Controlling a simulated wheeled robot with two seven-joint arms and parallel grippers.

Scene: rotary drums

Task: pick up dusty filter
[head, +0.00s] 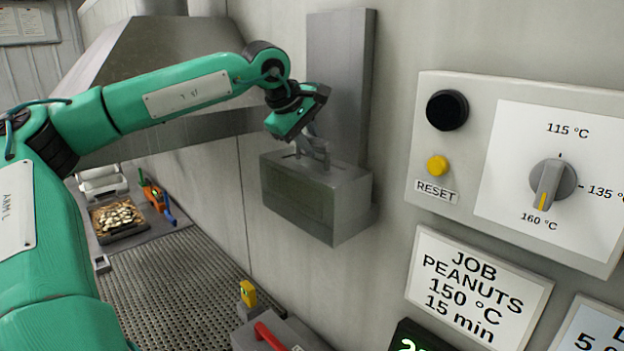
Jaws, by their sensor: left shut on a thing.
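A grey metal box (350,205) is fixed to the wall under a tall flat grey plate (341,70). Its front has a dark greenish panel (297,197), which looks like the dusty filter's face; I cannot tell clearly where filter and box part. My left gripper (317,156) comes down from above, tilted, with its fingers at the top of the box. It is shut on a small part there, which looks like the top of the dusty filter. The fingers hide most of that part. My right gripper is not in view.
A control panel (453,158) with a dial and yellow reset button is right of the box. Below it hangs a job sign (478,287). A grey hood (150,75) stands behind my left arm. A perforated surface (180,285) and a tray of pale pieces (117,218) lie below.

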